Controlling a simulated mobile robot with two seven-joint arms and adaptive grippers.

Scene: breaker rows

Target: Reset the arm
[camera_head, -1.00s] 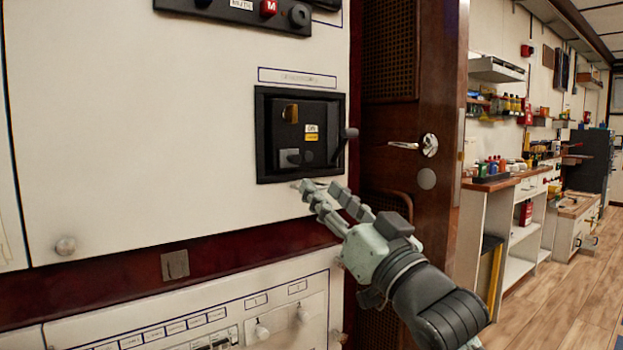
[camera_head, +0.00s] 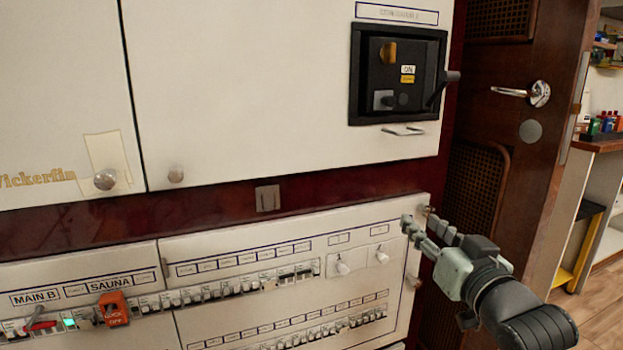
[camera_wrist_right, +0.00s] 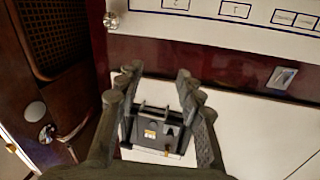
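My right gripper (camera_head: 428,228) is in front of the lower right breaker panel, near its top right corner, below the black breaker box. Its fingers (camera_wrist_right: 158,76) stand apart with nothing between them in the right wrist view, so it is open and empty. The black breaker box (camera_head: 419,75) is set in the upper white panel, with a yellow label, an "ON" label and a dark handle (camera_head: 443,87) at its right side. The box also shows in the right wrist view (camera_wrist_right: 152,130), partly framed by the fingers. My left gripper is not in view.
Lower panels carry rows of small breakers (camera_head: 230,290), two white knobs, and an orange clip (camera_head: 113,308) near the "SAUNA" label at left. A wooden door (camera_head: 515,130) with a metal handle (camera_head: 525,93) stands right of the panels. Floor shows at far right.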

